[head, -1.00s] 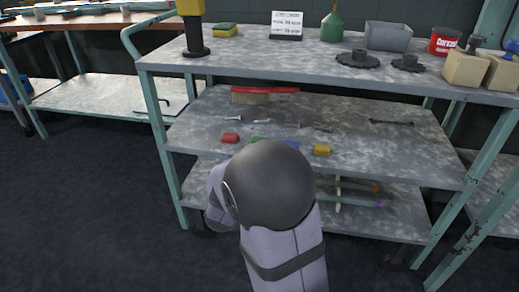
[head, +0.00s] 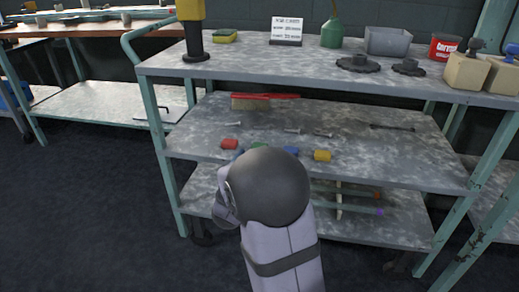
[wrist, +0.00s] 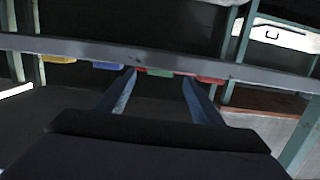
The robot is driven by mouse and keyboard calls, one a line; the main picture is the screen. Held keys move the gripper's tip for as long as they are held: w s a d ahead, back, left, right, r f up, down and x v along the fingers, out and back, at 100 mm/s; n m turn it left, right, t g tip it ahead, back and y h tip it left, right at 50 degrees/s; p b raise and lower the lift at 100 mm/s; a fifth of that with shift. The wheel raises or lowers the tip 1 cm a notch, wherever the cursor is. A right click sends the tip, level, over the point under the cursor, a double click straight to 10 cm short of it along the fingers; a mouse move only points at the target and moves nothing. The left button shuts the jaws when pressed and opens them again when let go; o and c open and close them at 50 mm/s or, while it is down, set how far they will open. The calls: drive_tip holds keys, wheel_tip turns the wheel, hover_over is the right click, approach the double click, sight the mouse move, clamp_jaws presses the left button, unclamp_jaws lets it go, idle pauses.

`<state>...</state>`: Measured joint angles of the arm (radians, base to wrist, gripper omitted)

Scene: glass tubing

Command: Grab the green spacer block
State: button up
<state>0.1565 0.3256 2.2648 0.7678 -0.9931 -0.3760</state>
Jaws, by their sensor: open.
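The green spacer block (head: 259,146) is on the middle shelf, between a red block (head: 230,144) and a blue block (head: 290,149). My arm hides part of it in the head view. In the wrist view, which looks upside down, the green block (wrist: 160,72) shows at the shelf edge, between my fingertips in the picture. My gripper (wrist: 158,82) is open, with nothing between its fingers. It points toward the block and appears short of it. In the head view my gripper is mostly hidden by my arm.
A yellow block (head: 322,155) lies right of the blue one. Screws (head: 293,130), a red-handled brush (head: 262,101) and a wrench (head: 392,126) lie farther back on the middle shelf (head: 420,160). The top shelf (head: 240,66) overhangs behind. The shelf's front edge (wrist: 215,69) crosses the wrist view.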

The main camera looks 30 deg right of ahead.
drive_tip(key=shift+b+x, duration=0.9)
drive_tip(key=shift+x, duration=1.45)
drive_tip(key=shift+r, duration=0.2)
drive_tip(key=shift+a, duration=0.1)
drive_tip(key=c, duration=1.2)
